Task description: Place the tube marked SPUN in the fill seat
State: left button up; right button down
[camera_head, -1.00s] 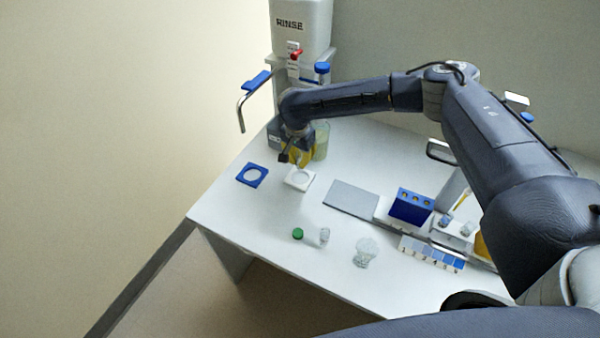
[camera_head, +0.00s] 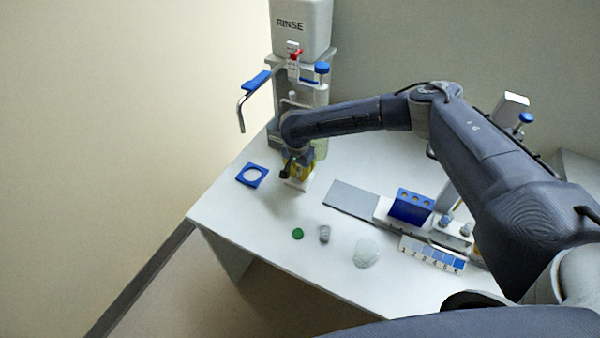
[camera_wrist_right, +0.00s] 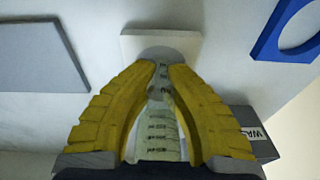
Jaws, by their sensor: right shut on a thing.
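My right gripper (camera_head: 297,176) reaches down over a white square block (camera_head: 296,186) with a round seat. In the right wrist view, the yellow fingers of the gripper (camera_wrist_right: 161,65) close in on a small clear tube-like thing (camera_wrist_right: 159,84). Its tip end is at or just over the grey round middle of the white block (camera_wrist_right: 133,44); I cannot tell whether it touches. A pale graduated body (camera_wrist_right: 157,128) shows between the fingers, perhaps a vessel behind. No SPUN mark is readable. My left gripper is not in view.
A blue square ring (camera_head: 241,176) lies left of the block. A RINSE tank (camera_head: 300,30) stands behind. A grey mat (camera_head: 350,199), blue rack (camera_head: 410,207), green disc (camera_head: 298,234), small clear cup (camera_head: 324,234) and glass vessel (camera_head: 366,252) lie to the right and front.

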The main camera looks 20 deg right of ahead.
jog(key=shift+f, duration=0.1)
jog(key=c, duration=1.5)
grip_release()
jog(key=r, duration=0.4)
jog(key=s+r, duration=0.1)
jog(key=r, duration=0.3)
jog(key=a+r, duration=0.1)
jog(key=r, duration=0.3)
jog(key=shift+s+r, duration=0.1)
jog(key=shift+s, duration=0.05)
